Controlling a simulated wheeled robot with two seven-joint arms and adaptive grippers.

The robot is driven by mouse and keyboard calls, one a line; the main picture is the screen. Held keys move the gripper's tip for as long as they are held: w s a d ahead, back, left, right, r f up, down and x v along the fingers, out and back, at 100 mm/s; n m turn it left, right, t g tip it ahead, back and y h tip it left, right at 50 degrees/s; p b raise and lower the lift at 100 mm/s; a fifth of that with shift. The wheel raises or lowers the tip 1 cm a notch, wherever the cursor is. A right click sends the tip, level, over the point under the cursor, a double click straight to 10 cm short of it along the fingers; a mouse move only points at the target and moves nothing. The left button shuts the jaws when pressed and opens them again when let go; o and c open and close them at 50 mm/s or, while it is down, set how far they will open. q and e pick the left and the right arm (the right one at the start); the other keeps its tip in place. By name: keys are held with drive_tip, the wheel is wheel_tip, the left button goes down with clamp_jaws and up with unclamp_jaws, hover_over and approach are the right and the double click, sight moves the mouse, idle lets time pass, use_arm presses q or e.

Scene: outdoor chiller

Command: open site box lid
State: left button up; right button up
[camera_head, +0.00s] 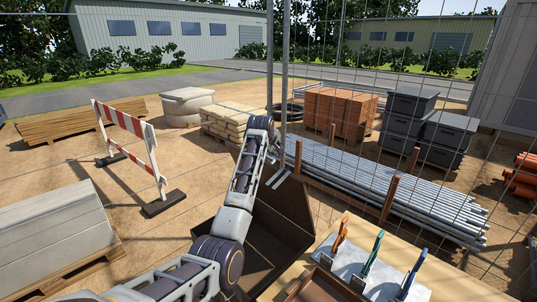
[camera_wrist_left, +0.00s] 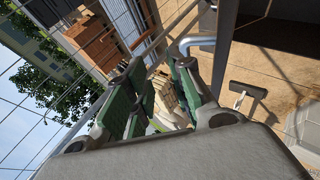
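The site box (camera_head: 262,268) is a dark brown box below my left arm in the head view. Its interior shows, and a brown panel (camera_head: 290,212), which looks like its lid, stands tilted up at the far side. My left gripper (camera_head: 277,152) is above this panel's top edge, small and partly hidden by my arm. In the left wrist view, the green-padded fingers (camera_wrist_left: 165,88) are apart with a gap between them. A grey bent handle (camera_wrist_left: 197,41) is beside the right finger's tip, by a dark panel (camera_wrist_left: 268,48). Contact is unclear. My right gripper is not in view.
A tan table (camera_head: 440,284) with a grey tool board and coloured-handled tools is at the lower right. Steel pipes (camera_head: 385,187) lie behind it. A wire fence crosses the view. A red-white barrier (camera_head: 128,138) and pallet of slabs (camera_head: 50,240) stand left.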

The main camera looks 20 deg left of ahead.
use_arm(q)
drive_tip(key=shift+s+a+r, duration=0.1)
drive_tip(key=shift+a+r, duration=0.05)
drive_tip(key=shift+a, duration=0.2)
drive_tip(key=s+d+r, duration=0.1)
drive_tip(key=s+r, duration=0.1)
drive_tip(key=r, duration=0.3)
drive_tip(key=s+d+r, duration=0.2)
drive_tip(key=r, duration=0.4)
drive_tip(key=shift+d, duration=0.3)
use_arm(e)
drive_tip(key=shift+s+d, duration=0.25)
drive_tip(key=shift+d, duration=0.15)
idle(1.1)
